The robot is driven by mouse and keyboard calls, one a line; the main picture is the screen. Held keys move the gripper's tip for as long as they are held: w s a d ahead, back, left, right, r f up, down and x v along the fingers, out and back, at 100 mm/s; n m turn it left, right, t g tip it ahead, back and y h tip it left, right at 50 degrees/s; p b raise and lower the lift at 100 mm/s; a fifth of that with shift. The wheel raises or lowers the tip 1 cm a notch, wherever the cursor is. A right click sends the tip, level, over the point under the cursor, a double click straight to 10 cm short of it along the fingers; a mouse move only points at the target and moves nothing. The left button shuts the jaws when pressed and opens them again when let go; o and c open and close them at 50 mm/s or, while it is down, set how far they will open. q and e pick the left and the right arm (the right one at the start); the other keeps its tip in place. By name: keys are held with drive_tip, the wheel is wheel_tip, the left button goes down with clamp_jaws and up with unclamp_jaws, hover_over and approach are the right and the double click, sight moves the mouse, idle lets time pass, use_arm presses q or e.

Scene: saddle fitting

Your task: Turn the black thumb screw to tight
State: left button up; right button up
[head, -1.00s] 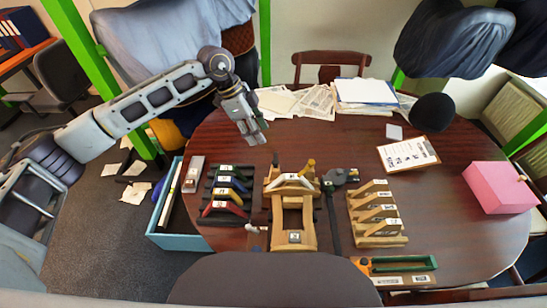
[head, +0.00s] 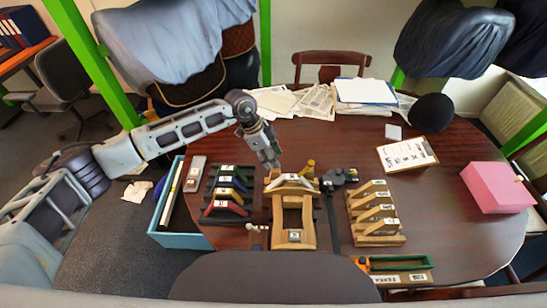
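A wooden fitting stand (head: 294,235) stands at the middle of the table's near side. A pale, arched saddle piece with a label (head: 292,181) sits across its top. A wood-coloured knob (head: 309,166) rises at the stand's back right. My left gripper (head: 271,161) points down at the stand's back left corner, just behind the saddle piece. The black thumb screw cannot be made out now; the gripper covers the spot where a small dark upright part stood. Whether the fingers touch it or are closed is too small to tell. My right gripper is not in view.
A dark rack of coloured saddles (head: 229,190) stands left of the stand, a wooden rack (head: 377,215) right. A black tool (head: 335,200) lies close to the stand's right. A blue bin (head: 180,240), green tray (head: 400,263), clipboard (head: 407,155) and pink box (head: 497,188) surround them.

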use_arm(q)
drive_tip(key=shift+d+f, duration=0.25)
drive_tip(key=shift+f, duration=0.35)
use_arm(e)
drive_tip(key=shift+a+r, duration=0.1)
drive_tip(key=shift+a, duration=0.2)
use_arm(q)
clamp_jaws()
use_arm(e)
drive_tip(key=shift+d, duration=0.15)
